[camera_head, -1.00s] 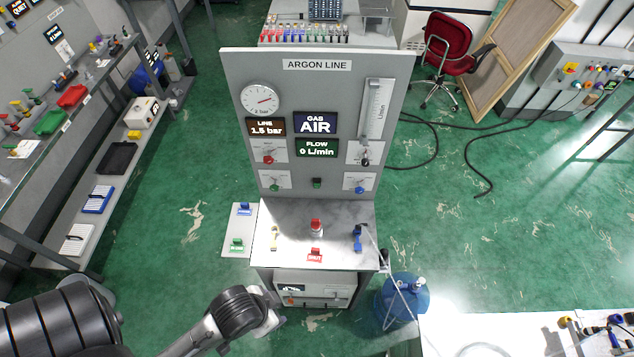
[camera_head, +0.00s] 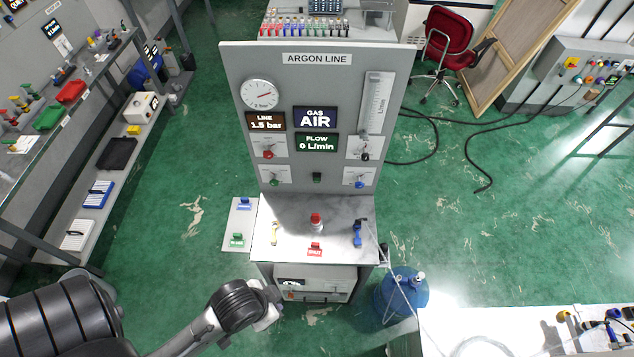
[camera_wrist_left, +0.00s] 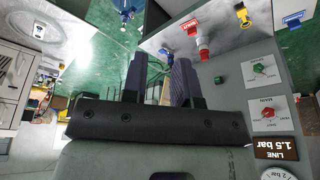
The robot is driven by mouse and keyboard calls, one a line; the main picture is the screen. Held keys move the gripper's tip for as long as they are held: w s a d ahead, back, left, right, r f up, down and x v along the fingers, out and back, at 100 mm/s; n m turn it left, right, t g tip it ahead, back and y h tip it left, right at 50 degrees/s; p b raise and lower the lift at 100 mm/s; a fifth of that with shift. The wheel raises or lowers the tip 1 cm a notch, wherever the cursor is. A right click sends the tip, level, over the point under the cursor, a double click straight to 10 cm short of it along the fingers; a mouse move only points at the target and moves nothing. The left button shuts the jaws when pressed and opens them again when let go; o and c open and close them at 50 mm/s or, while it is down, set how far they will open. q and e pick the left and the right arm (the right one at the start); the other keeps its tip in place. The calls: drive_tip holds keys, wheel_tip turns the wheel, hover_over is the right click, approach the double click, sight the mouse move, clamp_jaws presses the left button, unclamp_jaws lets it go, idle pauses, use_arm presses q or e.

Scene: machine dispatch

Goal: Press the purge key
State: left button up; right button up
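The grey ARGON LINE panel (camera_head: 232,120) stands upright in the middle of the head view. No label reading purge is legible. A small dark green square button (camera_head: 317,178) sits low in the panel's centre, between a green knob (camera_head: 275,182) and a blue knob (camera_head: 359,184). My left gripper (camera_head: 272,312) is low, in front of and left of the panel's shelf; its fingers are hard to make out there. In the left wrist view its two fingers (camera_wrist_left: 159,78) are spread apart with nothing between them. My right gripper is not in view.
The shelf (camera_head: 290,235) carries a red knob (camera_head: 316,220), a red SHUT tag (camera_head: 315,249), a yellow part (camera_head: 275,232) and a blue part (camera_head: 357,235). A side plate (camera_head: 238,220) holds blue and green tags. A blue cylinder (camera_head: 405,295) stands right.

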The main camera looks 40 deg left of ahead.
use_arm(q)
clamp_jaws()
idle(1.2)
